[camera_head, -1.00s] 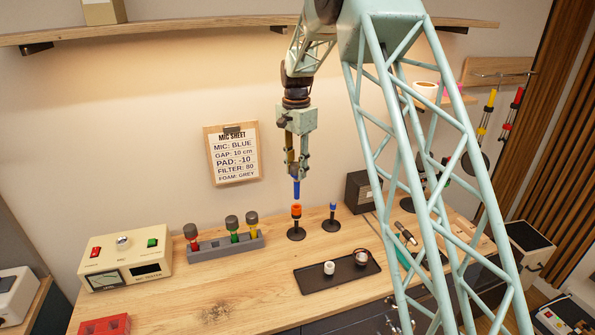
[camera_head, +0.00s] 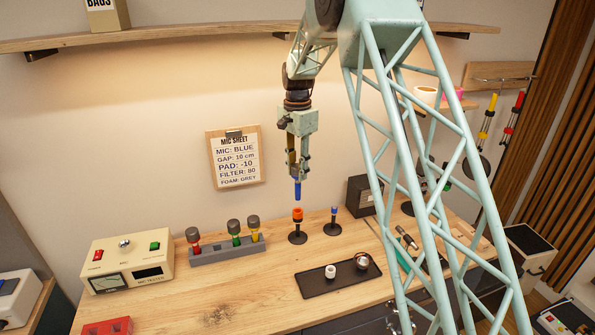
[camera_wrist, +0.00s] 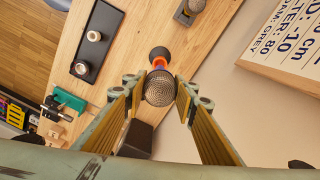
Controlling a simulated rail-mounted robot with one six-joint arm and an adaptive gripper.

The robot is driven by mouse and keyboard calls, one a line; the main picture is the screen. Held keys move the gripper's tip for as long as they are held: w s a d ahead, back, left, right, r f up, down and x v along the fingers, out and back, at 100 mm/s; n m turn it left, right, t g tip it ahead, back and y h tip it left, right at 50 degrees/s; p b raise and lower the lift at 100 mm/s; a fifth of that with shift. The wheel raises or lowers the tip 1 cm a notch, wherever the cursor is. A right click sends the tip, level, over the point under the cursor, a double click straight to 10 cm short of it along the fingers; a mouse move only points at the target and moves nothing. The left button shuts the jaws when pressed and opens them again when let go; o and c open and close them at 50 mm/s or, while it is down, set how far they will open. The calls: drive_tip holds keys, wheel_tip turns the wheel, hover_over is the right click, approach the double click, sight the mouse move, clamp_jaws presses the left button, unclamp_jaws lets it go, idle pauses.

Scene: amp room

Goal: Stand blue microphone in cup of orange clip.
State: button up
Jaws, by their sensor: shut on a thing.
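My gripper (camera_head: 298,178) is shut on the blue microphone (camera_head: 298,190), which hangs upright below the fingers with its blue lower end showing. In the wrist view the microphone's grey mesh head (camera_wrist: 160,88) sits between the two yellow-padded fingers. The orange clip (camera_head: 297,214) tops a short stand with a round black base on the bench. The microphone is right above the clip, with a small gap between them in the head view. In the wrist view the orange clip (camera_wrist: 159,63) shows partly behind the mesh head; its cup is mostly hidden.
A stand with a blue clip (camera_head: 333,213) is close to the right. A grey rack (camera_head: 228,249) holds red, green and yellow microphones to the left. A black tray (camera_head: 325,287) with two small round pieces lies in front. The mic sheet (camera_head: 237,160) hangs behind.

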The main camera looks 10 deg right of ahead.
drive_tip(key=shift+f, duration=0.15)
drive_tip(key=shift+f+b, duration=1.7)
drive_tip(key=shift+f, duration=2.05)
drive_tip(key=o, duration=1.3)
drive_tip(key=shift+o, duration=0.2)
drive_tip(key=shift+r, duration=6)
